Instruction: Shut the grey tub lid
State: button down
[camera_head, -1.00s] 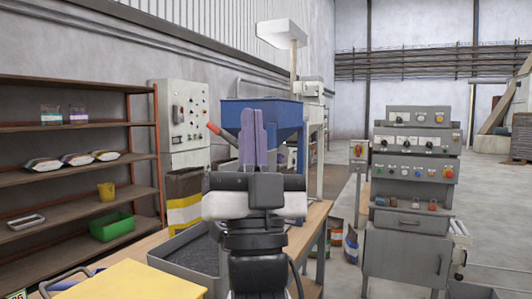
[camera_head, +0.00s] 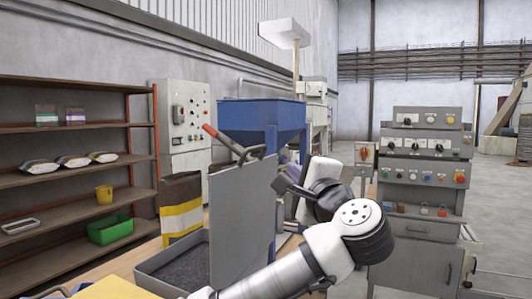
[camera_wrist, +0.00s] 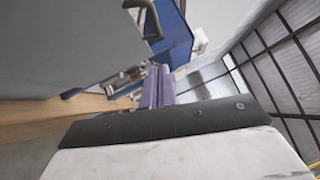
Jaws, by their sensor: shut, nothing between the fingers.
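The grey tub (camera_head: 150,268) stands on the bench in the head view, with dark pellets inside. Its grey lid (camera_head: 243,220) stands about upright at the tub's right side, with a dark handle (camera_head: 251,154) at its top edge. My gripper (camera_head: 292,187) is just right of the lid, partly hidden; its fingertips are not clear there. In the wrist view the purple fingers (camera_wrist: 157,80) are shut and empty. The lid's grey face (camera_wrist: 55,45) fills the upper left there, with its handle (camera_wrist: 147,18) above. I cannot tell whether the gripper touches the lid.
A yellow surface (camera_head: 115,288) is at the front left. A striped bag (camera_head: 181,207) stands behind the tub. A blue hopper (camera_head: 250,116) is beyond the lid. A shelf rack (camera_head: 75,130) is at left, and a control console (camera_head: 425,185) at right.

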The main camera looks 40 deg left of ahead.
aim_at(260, 149)
jog(key=p+x, duration=0.1)
jog(key=x, duration=0.2)
jog(key=s+p+x, duration=0.1)
jog(key=x, duration=0.2)
jog(key=s+a+p+x, duration=0.1)
jog(key=x, duration=0.3)
jog(key=shift+r, duration=0.25)
jog(key=shift+a, duration=0.35)
jog(key=shift+a, duration=0.1)
